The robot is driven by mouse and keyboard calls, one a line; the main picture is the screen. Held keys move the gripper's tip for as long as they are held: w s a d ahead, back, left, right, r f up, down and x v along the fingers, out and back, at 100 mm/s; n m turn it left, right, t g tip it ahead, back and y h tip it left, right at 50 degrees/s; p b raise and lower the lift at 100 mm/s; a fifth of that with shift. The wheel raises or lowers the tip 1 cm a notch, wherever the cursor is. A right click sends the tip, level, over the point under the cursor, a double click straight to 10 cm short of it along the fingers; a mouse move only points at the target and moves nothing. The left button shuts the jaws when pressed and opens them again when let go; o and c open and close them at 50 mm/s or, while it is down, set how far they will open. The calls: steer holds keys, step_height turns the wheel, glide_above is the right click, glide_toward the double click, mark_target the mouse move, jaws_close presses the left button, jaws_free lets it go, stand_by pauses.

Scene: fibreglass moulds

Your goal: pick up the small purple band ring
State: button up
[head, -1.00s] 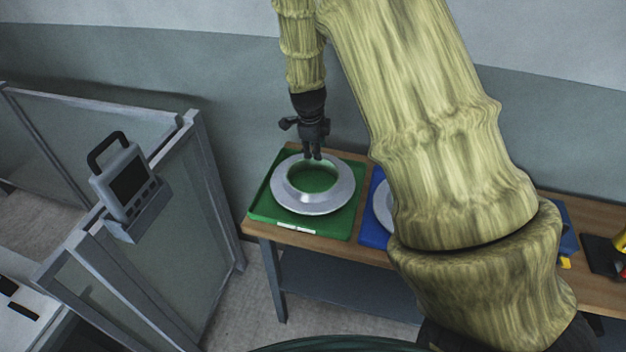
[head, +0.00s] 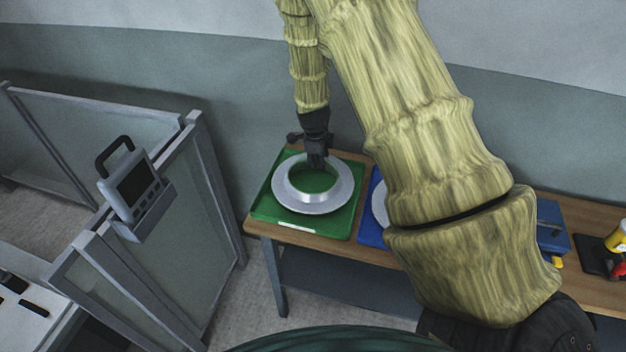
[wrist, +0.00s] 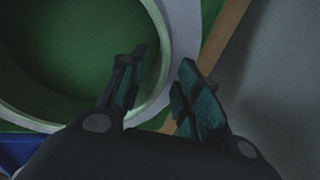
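I see no purple band ring in either view. A silver-white flanged ring (head: 338,197) lies on a green tray (head: 262,212) on the wooden bench. My gripper (head: 316,165) points down at the ring's far edge. In the wrist view my gripper (wrist: 161,63) is open, its two fingers apart. The pale ring (wrist: 184,30) runs between and under them, the left finger over its green-floored opening and the right finger toward its outer edge. I see nothing held. Whether the fingers touch the ring I cannot tell.
A blue tray (head: 371,234) with another pale round piece (head: 380,205) is beside the green one, partly hidden by my arm. A blue box (head: 552,228) and a yellow item (head: 617,238) are farther right. A framed partition (head: 195,225) with a handled device (head: 133,187) stands left.

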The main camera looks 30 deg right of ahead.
jaws_close()
steer(key=shift+r, duration=0.1)
stand_by(0.4)
